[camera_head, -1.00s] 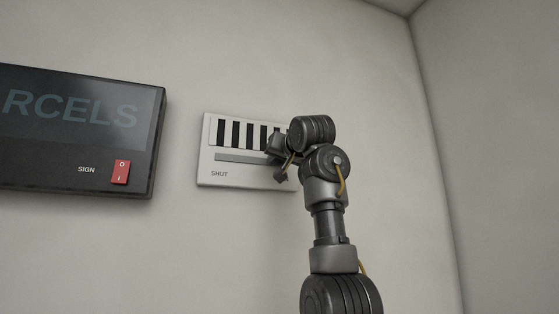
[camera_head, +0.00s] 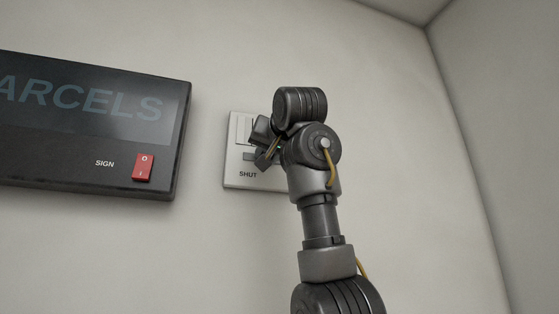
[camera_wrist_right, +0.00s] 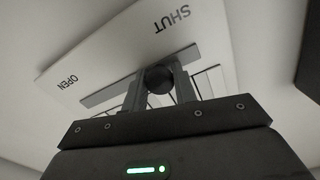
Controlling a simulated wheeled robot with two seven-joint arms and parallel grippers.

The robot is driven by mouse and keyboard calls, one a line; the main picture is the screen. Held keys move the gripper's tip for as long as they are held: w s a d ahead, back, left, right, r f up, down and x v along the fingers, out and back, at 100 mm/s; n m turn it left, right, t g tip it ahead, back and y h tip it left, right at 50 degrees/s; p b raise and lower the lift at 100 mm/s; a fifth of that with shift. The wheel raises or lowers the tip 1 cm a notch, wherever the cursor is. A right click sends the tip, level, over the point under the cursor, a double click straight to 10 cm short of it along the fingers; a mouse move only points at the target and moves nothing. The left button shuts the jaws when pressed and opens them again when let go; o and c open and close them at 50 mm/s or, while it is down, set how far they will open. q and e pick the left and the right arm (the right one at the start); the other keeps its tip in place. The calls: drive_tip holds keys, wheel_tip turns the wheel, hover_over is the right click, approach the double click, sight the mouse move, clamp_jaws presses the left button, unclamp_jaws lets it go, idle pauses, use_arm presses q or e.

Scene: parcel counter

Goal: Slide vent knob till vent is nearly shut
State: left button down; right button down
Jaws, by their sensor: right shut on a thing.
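The white vent panel (camera_head: 236,178) is on the wall, mostly hidden behind my right arm in the head view. The visible part of its grille looks white, with no wide black gaps. In the right wrist view the panel (camera_wrist_right: 110,50) shows its slot (camera_wrist_right: 100,97) running between the OPEN and SHUT labels. The dark round knob (camera_wrist_right: 157,78) sits between the fingers, nearer the SHUT end of the slot. My right gripper (camera_head: 262,148) is shut on the knob. Thin dark lines show between the slats (camera_wrist_right: 212,84). My left gripper is not in view.
A dark PARCELS sign box (camera_head: 60,135) with a red rocker switch (camera_head: 143,167) hangs on the wall left of the vent. The wall to the right is bare up to the room corner.

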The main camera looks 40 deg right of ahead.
drive_tip(key=shift+w+a, duration=0.2)
drive_tip(key=shift+a, duration=0.45)
drive_tip(key=shift+a+r, duration=0.1)
drive_tip(key=c, duration=1.5)
unclamp_jaws()
drive_tip(key=o, duration=0.4)
drive_tip(key=shift+d, duration=0.2)
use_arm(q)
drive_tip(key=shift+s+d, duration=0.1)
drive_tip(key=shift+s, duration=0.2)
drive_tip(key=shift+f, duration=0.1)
use_arm(e)
drive_tip(key=shift+s, duration=0.1)
use_arm(q)
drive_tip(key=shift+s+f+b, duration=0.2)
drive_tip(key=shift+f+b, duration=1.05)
drive_tip(key=shift+b, duration=0.05)
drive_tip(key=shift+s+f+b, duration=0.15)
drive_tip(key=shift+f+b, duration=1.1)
drive_tip(key=shift+b, duration=0.05)
use_arm(e)
drive_tip(key=v, duration=1)
drive_tip(key=shift+s, duration=0.3)
